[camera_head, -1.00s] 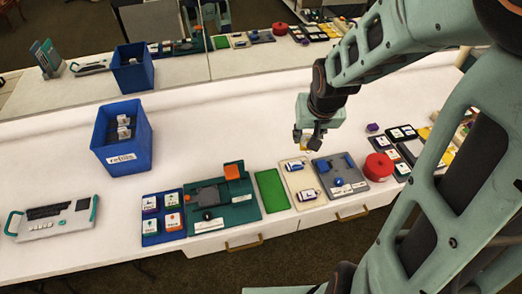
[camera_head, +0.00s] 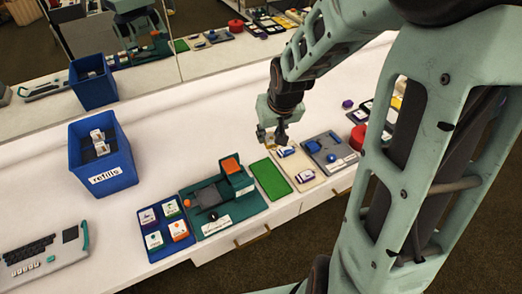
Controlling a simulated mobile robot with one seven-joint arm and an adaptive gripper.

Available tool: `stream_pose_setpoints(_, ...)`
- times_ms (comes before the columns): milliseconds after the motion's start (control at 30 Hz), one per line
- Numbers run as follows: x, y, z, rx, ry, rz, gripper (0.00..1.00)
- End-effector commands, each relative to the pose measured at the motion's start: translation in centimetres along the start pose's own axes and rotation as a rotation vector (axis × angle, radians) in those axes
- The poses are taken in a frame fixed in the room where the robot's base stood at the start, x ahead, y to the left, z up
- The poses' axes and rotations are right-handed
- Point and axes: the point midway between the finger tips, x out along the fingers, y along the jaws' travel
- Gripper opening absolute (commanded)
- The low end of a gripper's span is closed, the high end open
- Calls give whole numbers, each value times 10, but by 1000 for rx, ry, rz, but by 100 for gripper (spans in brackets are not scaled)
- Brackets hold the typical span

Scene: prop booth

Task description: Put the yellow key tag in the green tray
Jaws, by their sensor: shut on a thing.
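My gripper (camera_head: 273,136) hangs over the white counter, near the far ends of the green tray and the beige tray. It is shut on a small yellowish thing, the yellow key tag (camera_head: 268,139), mostly hidden by the fingers. The green tray (camera_head: 270,179) is a flat, bright green rectangle between the dark green device and the beige tray. It looks empty. The gripper and tag are above and beyond it, apart from it.
The beige tray (camera_head: 297,157) holds small white-and-blue items. Nearby are a dark green device (camera_head: 233,205) with an orange block, a grey board (camera_head: 336,158) and a red round thing (camera_head: 358,138). The blue refills bin (camera_head: 104,178) stands left. The counter's middle is clear.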

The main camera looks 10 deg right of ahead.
Motion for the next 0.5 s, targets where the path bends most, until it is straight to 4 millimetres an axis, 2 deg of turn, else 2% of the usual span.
stream_pose_setpoints(33, 33, 1, 6, -22, -4, -13, 5)
stream_pose_setpoints(200, 91, 4, 7, -107, -2, -47, 5)
stream_pose_setpoints(333, 122, 6, 7, -156, 0, -66, 5)
stream_pose_setpoints(500, 143, 7, 7, -195, 4, -77, 5)
